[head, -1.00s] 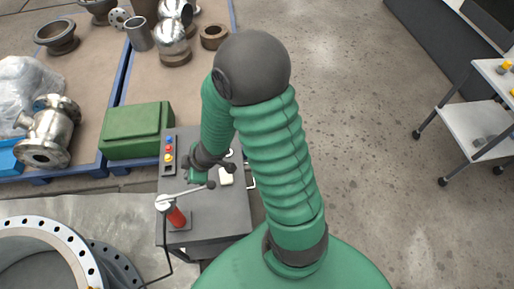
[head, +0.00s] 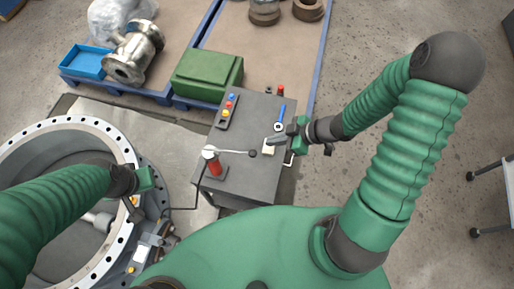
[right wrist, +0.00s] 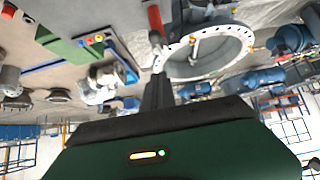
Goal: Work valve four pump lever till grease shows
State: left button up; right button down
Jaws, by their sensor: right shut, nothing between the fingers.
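A hand pump with a red body (head: 215,169) stands on the grey cart top (head: 235,178). Its pale lever (head: 232,151) reaches right to a dark knob. The red body also shows in the right wrist view (right wrist: 154,18). My right gripper (head: 272,141) is over the cart, just behind and right of the knob, apart from it; its fingers (right wrist: 157,92) are shut and empty. My left gripper (head: 131,209) is by the rim of the large valve (head: 70,124); its jaws are too small to read. No grease can be made out.
Coloured buttons (head: 227,110), a blue-handled tool (head: 280,119) and a pale block (head: 268,147) are on the cart. A green box (head: 207,73) stands behind. A dark hose (head: 185,209) runs from the pump towards the valve. Open floor lies to the right.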

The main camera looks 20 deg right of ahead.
send_over(252, 151)
jog(key=s+d, duration=0.2)
jog(key=d, duration=0.1)
notch_tip(252, 151, down, 6)
jog(key=r, duration=0.1)
jog(key=f, duration=0.1)
jog(key=a+f, duration=0.1)
jog(key=f, duration=0.3)
jog(key=shift+w+a, duration=0.3)
jog(key=shift+w, duration=0.1)
pick_arm(q)
jog(key=shift+s+d, duration=0.1)
jog(key=shift+d, duration=0.1)
pick_arm(e)
jog(key=shift+d, duration=0.1)
